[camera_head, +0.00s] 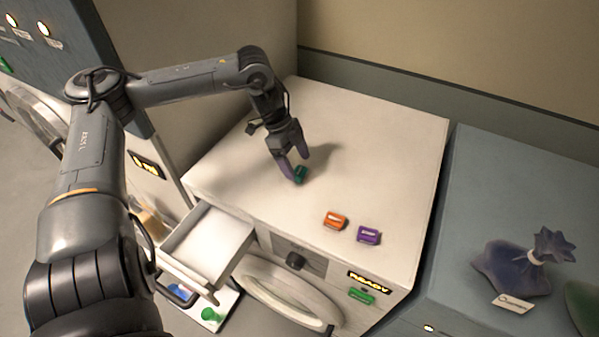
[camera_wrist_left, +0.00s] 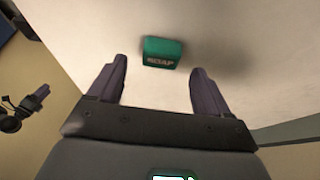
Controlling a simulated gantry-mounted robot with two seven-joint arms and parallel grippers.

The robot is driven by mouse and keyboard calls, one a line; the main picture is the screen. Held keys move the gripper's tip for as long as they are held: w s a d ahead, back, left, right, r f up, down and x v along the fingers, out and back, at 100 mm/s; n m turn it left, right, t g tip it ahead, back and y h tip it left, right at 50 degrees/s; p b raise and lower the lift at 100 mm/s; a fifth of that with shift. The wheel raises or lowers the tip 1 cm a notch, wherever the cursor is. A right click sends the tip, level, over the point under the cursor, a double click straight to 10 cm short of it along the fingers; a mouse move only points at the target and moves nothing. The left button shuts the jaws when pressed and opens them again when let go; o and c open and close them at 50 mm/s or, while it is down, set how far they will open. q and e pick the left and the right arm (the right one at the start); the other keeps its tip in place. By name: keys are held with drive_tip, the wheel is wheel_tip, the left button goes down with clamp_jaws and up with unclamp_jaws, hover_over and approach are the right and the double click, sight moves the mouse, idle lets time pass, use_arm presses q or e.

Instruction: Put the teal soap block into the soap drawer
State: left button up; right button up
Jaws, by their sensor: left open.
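The teal soap block (camera_head: 301,174) lies on the white top of the washing machine, partly hidden by my left gripper's fingers in the head view. It also shows in the left wrist view (camera_wrist_left: 161,52), with lettering on its side, just beyond the fingertips and between their lines. My left gripper (camera_head: 294,165) is open above it, fingers pointing down; in the left wrist view the gap between the fingers (camera_wrist_left: 160,75) is empty. The soap drawer (camera_head: 183,270) is pulled out at the machine's front left and looks empty.
An orange block (camera_head: 335,220) and a purple block (camera_head: 369,235) sit near the front edge of the white top (camera_head: 384,150). A round door (camera_head: 285,305) stands below. Tied bags rest on the blue machine (camera_head: 460,230) at right. The back of the white top is clear.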

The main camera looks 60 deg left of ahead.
sight(300, 174)
use_arm(q)
drive_tip(key=shift+x, duration=1.45)
drive_tip(key=c, duration=1.2)
drive_tip(key=shift+r, duration=0.15)
